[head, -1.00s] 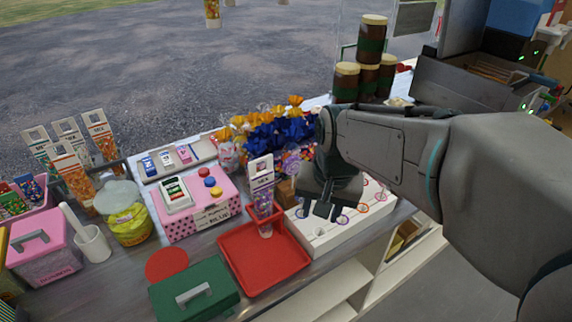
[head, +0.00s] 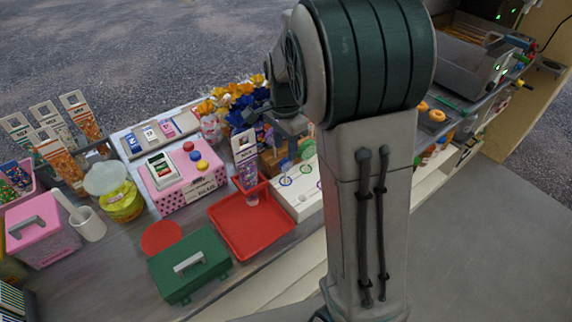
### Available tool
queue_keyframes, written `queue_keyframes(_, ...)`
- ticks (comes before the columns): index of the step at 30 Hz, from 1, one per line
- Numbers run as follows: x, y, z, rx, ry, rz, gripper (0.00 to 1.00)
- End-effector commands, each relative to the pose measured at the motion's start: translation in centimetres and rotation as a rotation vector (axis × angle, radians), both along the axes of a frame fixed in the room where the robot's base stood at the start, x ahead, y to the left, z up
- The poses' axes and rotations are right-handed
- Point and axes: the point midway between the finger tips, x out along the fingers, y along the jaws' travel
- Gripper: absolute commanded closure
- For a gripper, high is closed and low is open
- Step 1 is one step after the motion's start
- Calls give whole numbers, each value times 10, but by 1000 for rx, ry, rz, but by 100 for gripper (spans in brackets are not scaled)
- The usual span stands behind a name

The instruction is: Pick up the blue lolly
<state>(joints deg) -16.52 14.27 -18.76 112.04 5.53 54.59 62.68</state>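The white stand (head: 300,206) with coloured rings on its top stands right of the red tray, partly hidden by my arm. A blue ring (head: 285,182) shows on its near left part. A green round shape (head: 307,150) shows close to my gripper at the stand's far side; I cannot tell whether it is a lolly. I cannot make out a blue lolly for certain. My gripper (head: 291,148) hangs above the far part of the stand, small and dark against the clutter. Whether its fingers are open or hold something is not clear.
A red tray (head: 252,228) holds a tall clear packet (head: 246,165) at its far corner. A green box (head: 189,268), a pink spotted box (head: 181,190) and blue and orange wrapped sweets (head: 236,98) crowd the counter. The floor at right (head: 480,240) is clear.

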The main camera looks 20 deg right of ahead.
Motion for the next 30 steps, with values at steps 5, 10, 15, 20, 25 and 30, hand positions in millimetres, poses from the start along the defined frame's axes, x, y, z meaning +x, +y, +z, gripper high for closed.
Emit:
queue_keyframes(5,0,0,-21,1,1,-1,60)
queue_keyframes(10,-1,-2,-33,0,3,0,60)
queue_keyframes(15,-2,-5,-59,-1,4,1,60)
queue_keyframes(20,-1,-4,-74,1,0,0,60)
queue_keyframes(25,0,-4,-76,1,-2,1,60)
queue_keyframes(30,-1,-4,-76,1,-2,2,85)
